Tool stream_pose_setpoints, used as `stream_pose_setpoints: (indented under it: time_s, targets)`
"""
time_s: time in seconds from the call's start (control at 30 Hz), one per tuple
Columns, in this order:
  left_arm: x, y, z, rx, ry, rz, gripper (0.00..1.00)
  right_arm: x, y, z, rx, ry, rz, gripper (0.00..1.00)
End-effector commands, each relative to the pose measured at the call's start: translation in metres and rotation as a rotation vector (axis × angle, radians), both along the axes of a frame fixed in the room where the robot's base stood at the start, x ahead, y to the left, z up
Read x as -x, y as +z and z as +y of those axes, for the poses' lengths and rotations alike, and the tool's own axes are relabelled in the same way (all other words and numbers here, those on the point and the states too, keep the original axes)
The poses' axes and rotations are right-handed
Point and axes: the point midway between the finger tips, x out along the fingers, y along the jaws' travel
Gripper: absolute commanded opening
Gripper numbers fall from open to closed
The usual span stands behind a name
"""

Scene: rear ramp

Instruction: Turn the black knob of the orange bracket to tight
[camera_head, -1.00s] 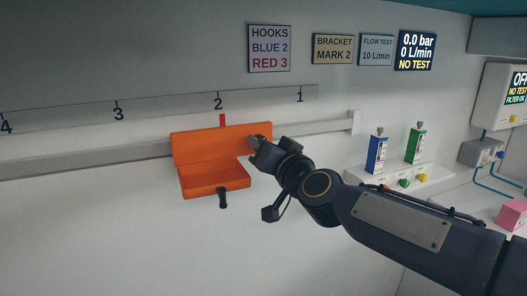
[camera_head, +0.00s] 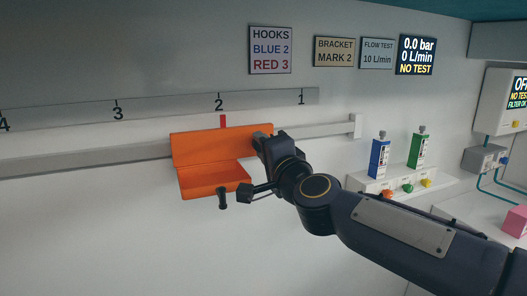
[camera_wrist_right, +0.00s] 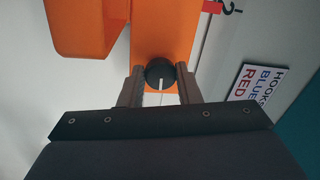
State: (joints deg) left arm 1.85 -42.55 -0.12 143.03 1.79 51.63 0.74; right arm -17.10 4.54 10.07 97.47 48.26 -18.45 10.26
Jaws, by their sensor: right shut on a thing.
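The orange bracket (camera_head: 205,150) sits on the wall rail, its red pointer (camera_head: 222,121) at mark 2. It also fills the top of the right wrist view (camera_wrist_right: 165,28). My right gripper (camera_head: 260,141) is at the bracket's right end. In the right wrist view the black knob (camera_wrist_right: 160,73) is between its two fingers, which are shut on it. A white line on the knob's face points down toward the gripper's palm in that view. In the head view my gripper hides the knob. My left gripper is not in view.
A grey rail (camera_head: 90,164) runs along the wall, under a numbered scale strip (camera_head: 165,108). Blue (camera_head: 379,158) and green (camera_head: 419,150) bottles stand on a shelf at right. The wall left of the bracket is clear.

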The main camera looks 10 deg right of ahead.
Motion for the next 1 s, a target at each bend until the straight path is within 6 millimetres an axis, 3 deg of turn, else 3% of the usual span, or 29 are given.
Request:
stream_pose_setpoints:
  time_s: [0.77, 0.8, 0.93, 1.0]
  targets:
    - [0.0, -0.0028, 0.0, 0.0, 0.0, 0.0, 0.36, -0.0001, -0.0009, 0.0005, -0.094, 0.0, 0.02, 0.07]
    - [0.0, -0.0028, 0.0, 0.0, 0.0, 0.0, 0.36, -0.0001, -0.0009, 0.0005, -0.094, 0.0, 0.02, 0.35]
    - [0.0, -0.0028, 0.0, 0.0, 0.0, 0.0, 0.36, -0.0001, -0.0007, 0.0005, -0.093, 0.0, 0.02, 0.52]
    - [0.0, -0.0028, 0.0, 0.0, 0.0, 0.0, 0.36, -0.0001, -0.0006, 0.0004, -0.093, 0.0, 0.019, 0.52]
